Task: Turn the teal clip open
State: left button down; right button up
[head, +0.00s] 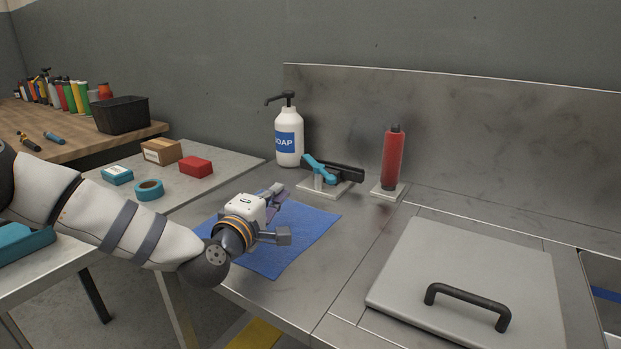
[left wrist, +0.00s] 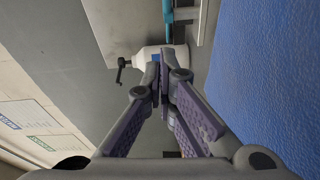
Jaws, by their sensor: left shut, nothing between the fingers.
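The teal clip (head: 318,168) is a lever tilted down to the right on a pale base plate (head: 338,187), beside a dark bar (head: 346,172) at the back of the steel counter. A teal piece, likely the same clip (left wrist: 168,22), shows at the top of the left wrist view, partly cut off. My left gripper (head: 276,192) is over the blue mat, short of the clip and apart from it. In the left wrist view its fingertips (left wrist: 163,72) meet with nothing between them. My right gripper is not in view.
A soap bottle (head: 288,138) stands left of the clip, a red cylinder (head: 392,160) right of it. The blue mat (head: 305,232) lies in front. A lid with a black handle (head: 468,300) covers the right front. Small boxes (head: 195,166) lie on the left table.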

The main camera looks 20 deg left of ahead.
pick_arm(q)
jog(key=b, duration=0.2)
send_near(318, 167)
jog(key=a, duration=0.1)
jog(key=w+a, duration=0.1)
jog(key=a, duration=0.1)
jog(key=d, duration=0.1)
jog(key=w+d+p, duration=0.1)
jog(key=shift+d+r, duration=0.2)
jog(key=shift+d, duration=0.1)
jog(key=shift+w+d+f, duration=0.1)
jog(key=shift+d, duration=0.55)
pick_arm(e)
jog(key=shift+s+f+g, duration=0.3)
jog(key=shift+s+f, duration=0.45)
